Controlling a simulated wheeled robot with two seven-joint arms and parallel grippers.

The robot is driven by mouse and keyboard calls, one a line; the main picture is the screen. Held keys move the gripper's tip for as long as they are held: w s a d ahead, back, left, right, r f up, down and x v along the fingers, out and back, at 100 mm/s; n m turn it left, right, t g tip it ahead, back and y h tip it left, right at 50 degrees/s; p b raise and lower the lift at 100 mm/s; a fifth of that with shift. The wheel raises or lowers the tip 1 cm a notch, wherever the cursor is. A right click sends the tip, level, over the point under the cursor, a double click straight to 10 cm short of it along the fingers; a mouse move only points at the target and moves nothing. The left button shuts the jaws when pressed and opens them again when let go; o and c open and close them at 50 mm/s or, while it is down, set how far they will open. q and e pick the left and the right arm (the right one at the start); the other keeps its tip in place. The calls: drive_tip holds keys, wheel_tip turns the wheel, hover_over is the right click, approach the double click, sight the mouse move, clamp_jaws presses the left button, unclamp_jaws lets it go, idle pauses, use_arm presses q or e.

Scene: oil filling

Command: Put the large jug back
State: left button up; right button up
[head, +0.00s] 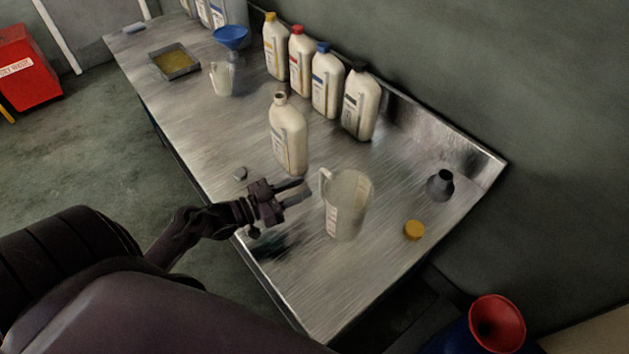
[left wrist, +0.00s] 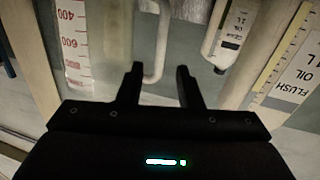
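The large jug (head: 347,205) is clear with a scale on its side. It looks upright on the metal table, its handle (head: 326,184) toward the left. My left gripper (head: 303,190) is open and level, just left of the handle, fingers pointing at it. In the left wrist view, the jug's red-marked wall (left wrist: 78,45) is at upper left. The pale handle (left wrist: 160,45) shows beyond and between the spread fingertips of my left gripper (left wrist: 160,75), not clasped. A smaller jug (head: 222,78) stands farther back. My right gripper is not in view.
An uncapped bottle (head: 288,135) stands just behind my left gripper. Several capped bottles (head: 326,80) line the wall side. A yellow cap (head: 414,230) and a dark funnel-like piece (head: 439,186) lie right of the jug. The table's near end (head: 325,305) is clear.

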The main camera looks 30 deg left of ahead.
use_arm(q)
drive_tip(key=v, duration=0.5)
drive_tip(key=shift+s+a+b, duration=0.15)
drive_tip(key=shift+s+b, duration=0.1)
drive_tip(key=shift+b, duration=0.1)
